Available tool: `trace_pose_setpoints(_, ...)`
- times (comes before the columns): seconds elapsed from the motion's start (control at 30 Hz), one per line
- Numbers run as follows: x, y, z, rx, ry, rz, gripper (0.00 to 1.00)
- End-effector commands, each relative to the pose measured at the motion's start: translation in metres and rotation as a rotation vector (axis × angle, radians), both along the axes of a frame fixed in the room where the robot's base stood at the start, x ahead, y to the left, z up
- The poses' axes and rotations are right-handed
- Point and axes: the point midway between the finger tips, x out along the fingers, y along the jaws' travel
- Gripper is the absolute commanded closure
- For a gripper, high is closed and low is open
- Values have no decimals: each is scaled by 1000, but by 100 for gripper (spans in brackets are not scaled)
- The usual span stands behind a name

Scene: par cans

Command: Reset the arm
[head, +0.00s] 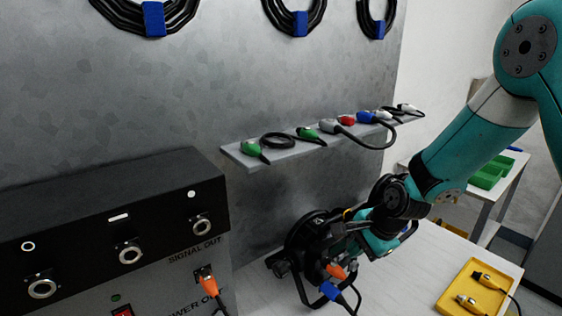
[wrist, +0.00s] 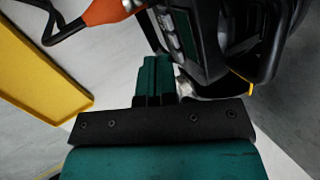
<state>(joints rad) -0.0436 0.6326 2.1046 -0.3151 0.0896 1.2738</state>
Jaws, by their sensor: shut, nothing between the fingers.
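My arm reaches in from the right in the head view, and its end is low beside a black par can (head: 305,238) on the pale table. In the wrist view my gripper (wrist: 155,68) shows as green fingers held together, with nothing between them. The fingers are close to the black par can body (wrist: 210,50); I cannot tell if they touch it. An orange plug (head: 337,271) and a blue plug (head: 330,291) sit at the can's lower right in the head view. An orange plug (wrist: 105,12) also shows at the top of the wrist view.
A grey shelf (head: 238,156) holds several connectors. A control box (head: 180,275) with round sockets and an orange plug (head: 206,280) stands at left. A green bin (head: 490,172) stands farther back. Coiled cables (head: 295,20) hang above.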

Motion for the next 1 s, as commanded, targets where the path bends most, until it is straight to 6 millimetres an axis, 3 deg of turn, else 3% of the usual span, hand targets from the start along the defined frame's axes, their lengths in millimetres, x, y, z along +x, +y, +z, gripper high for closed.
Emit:
trace_pose_setpoints(0.1,-36,23,57,-47,-67,291,100)
trace_pose_setpoints(0.3,-133,50,137,-136,-199,901,100)
trace_pose_setpoints(0.4,-183,54,161,-172,-269,1182,100)
trace_pose_setpoints(0.53,-233,52,178,-203,-341,1466,100)
trace_pose_setpoints(0.7,-265,49,185,-220,-390,1652,100)
trace_pose_setpoints(1.0,-269,48,185,-221,-395,1678,100)
